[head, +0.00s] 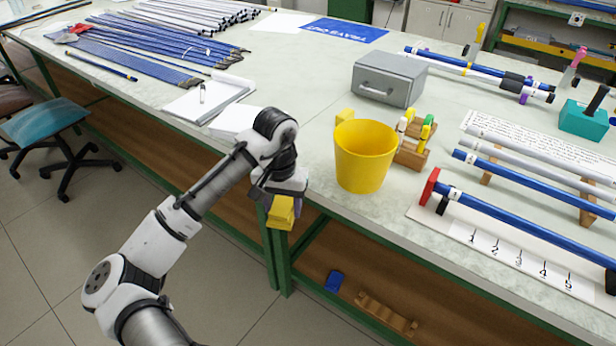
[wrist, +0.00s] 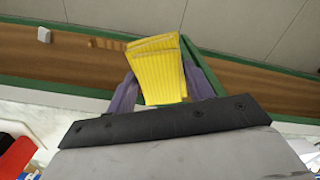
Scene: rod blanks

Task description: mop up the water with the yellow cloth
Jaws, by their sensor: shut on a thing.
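My gripper (head: 284,200) is shut on the yellow cloth (head: 280,215), which hangs below the fingers just off the bench's front edge. In the wrist view the cloth (wrist: 158,70) looks folded and striped, pinched between the two purple fingers of my gripper (wrist: 163,88). Green bench frame and brown shelf show behind it there. I cannot make out any water in either view; my arm hides part of the bench edge.
A yellow bucket (head: 364,160) stands near the front edge, right of my gripper. A grey box (head: 390,80) sits behind. Racked rods (head: 530,215) occupy the right; a clipboard (head: 208,98) lies left.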

